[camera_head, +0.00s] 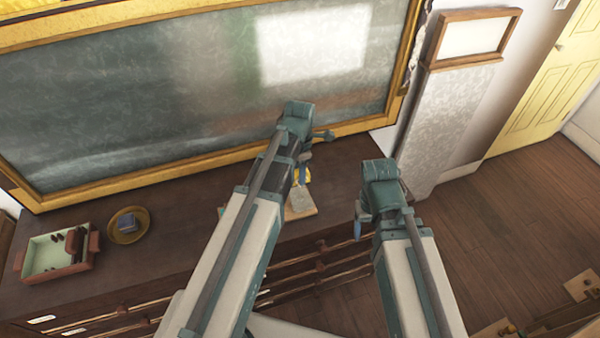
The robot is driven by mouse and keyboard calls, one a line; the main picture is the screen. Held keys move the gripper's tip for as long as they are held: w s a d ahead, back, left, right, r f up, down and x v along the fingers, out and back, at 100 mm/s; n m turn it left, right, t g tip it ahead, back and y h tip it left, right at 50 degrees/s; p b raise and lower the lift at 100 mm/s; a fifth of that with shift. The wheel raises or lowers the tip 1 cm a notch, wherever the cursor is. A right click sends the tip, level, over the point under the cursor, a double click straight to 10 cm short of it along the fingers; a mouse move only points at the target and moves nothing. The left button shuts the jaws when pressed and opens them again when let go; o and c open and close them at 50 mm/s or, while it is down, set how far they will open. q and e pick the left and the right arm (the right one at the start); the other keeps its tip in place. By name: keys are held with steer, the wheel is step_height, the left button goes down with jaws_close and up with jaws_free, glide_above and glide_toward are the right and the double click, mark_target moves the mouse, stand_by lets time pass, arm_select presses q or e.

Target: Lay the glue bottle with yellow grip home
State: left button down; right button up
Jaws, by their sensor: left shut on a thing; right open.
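My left gripper (304,168) is over the dark cabinet top, shut, mostly hidden by its own wrist and arm. A small yellow part (308,176) shows right at its fingers; it looks like the grip of the glue bottle, whose remaining shape is hidden. Just below it, a light tan board (309,211) with a grey patch lies on the cabinet top, partly covered by my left arm. Whether the bottle touches the board cannot be told. My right gripper (359,228) is open and empty, off to the right near the cabinet's right end.
On the cabinet top (180,190), a round brass dish (143,232) holds a small blue block (127,222). A pale green tray (40,258) with red-brown ends and dark items stands at far left. A gold-framed chalkboard (150,100) rises behind. The top between dish and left arm is clear.

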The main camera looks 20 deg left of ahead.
arm_select(q)
steer(key=shift+f+b, duration=1.95)
steer(key=shift+f, duration=0.15)
steer(key=shift+f, duration=0.15)
steer(key=shift+f+b, duration=0.8)
steer(key=shift+b, duration=0.15)
steer(key=shift+f, duration=0.2)
steer(key=shift+f+b, duration=0.6)
steer(key=shift+b, duration=0.15)
steer(key=c, duration=0.5)
jaws_free()
steer(key=shift+r, duration=0.1)
steer(key=shift+r, duration=0.1)
